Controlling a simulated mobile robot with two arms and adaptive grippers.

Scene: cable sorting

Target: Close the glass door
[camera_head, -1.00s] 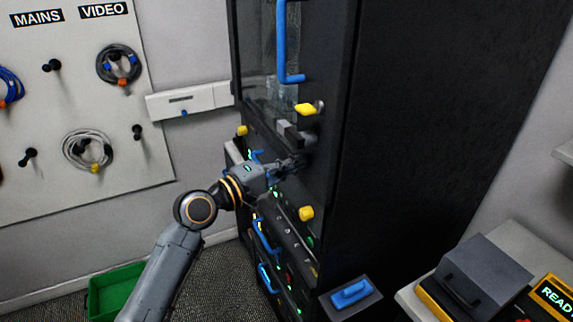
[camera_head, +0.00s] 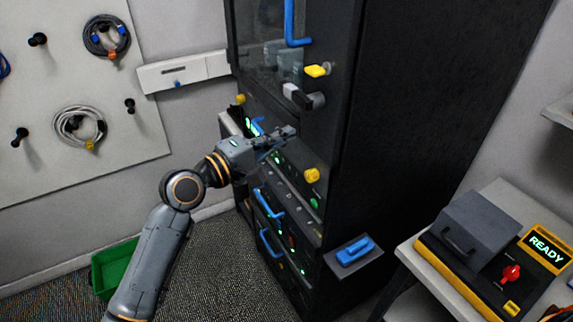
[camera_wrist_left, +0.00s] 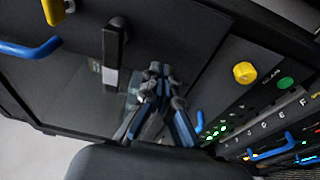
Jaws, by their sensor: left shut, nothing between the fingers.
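The glass door (camera_head: 257,62) is in the upper front of the tall black cabinet. It carries a blue bar handle (camera_head: 290,25) and looks near flush with the frame; I cannot tell if it is fully shut. A black latch lever with a grey end (camera_head: 300,97) sits below the handle, and shows upright in the left wrist view (camera_wrist_left: 112,50). My left gripper (camera_head: 291,132) is shut and empty, below the lever and in front of the cabinet. Its fingertips (camera_wrist_left: 157,72) are beside the lever in the wrist view, apparently apart from it. My right gripper is out of view.
A yellow tab (camera_head: 317,71) and a yellow knob (camera_head: 312,175) stick out of the cabinet front. Lower units have blue handles (camera_head: 268,205). A bench with a yellow-black device (camera_head: 545,250) stands at the right. A green bin (camera_head: 112,267) is on the floor at left.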

